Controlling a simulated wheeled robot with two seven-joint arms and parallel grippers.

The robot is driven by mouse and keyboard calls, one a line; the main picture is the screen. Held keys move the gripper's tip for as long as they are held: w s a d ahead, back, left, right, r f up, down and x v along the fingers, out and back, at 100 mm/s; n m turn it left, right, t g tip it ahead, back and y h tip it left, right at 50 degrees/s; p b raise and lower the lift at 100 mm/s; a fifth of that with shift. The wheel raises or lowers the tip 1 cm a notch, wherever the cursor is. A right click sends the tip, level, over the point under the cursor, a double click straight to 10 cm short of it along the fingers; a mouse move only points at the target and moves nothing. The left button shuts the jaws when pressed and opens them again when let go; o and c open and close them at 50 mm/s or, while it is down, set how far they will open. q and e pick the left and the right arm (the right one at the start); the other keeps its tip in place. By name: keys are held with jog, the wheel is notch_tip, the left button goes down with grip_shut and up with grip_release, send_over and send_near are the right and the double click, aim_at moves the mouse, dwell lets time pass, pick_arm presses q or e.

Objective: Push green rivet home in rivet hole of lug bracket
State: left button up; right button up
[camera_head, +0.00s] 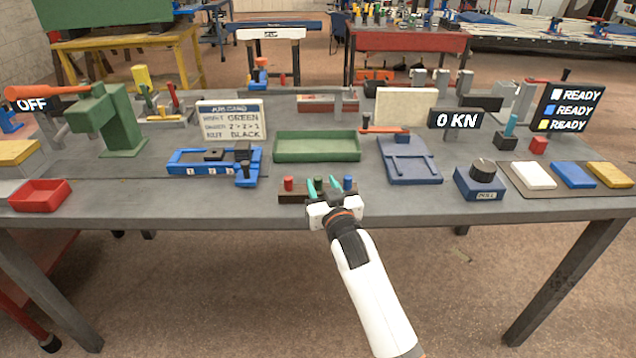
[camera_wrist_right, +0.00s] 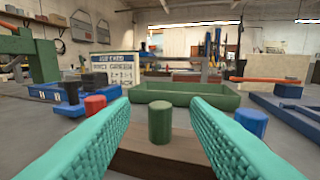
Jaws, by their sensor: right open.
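The green rivet (camera_wrist_right: 160,122) stands upright in a brown wooden block (camera_wrist_right: 150,158), between the red rivet (camera_wrist_right: 95,104) and the blue rivet (camera_wrist_right: 252,121). My right gripper (camera_head: 323,188) is at this block (camera_head: 290,197). Its teal fingers are open, one on each side of the green rivet, with gaps visible in the wrist view. In the head view the fingers largely hide the green rivet. I cannot tell for certain which part is the lug bracket; a blue fixture (camera_head: 190,168) with a dark piece on it stands at the left. Its rivet hole is not discernible. My left gripper is not in view.
A green tray (camera_head: 317,147) lies behind the block. A navy fixture (camera_head: 410,165), a dial box (camera_head: 480,181) and white, blue and yellow pads are at the right. A green press (camera_head: 108,120), sign (camera_head: 231,118) and red tray (camera_head: 40,195) are at the left. The front edge is mostly clear.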

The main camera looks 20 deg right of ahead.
aim_at(319, 180)
jog(key=w, duration=0.3)
jog(key=shift+w, duration=0.4)
grip_shut()
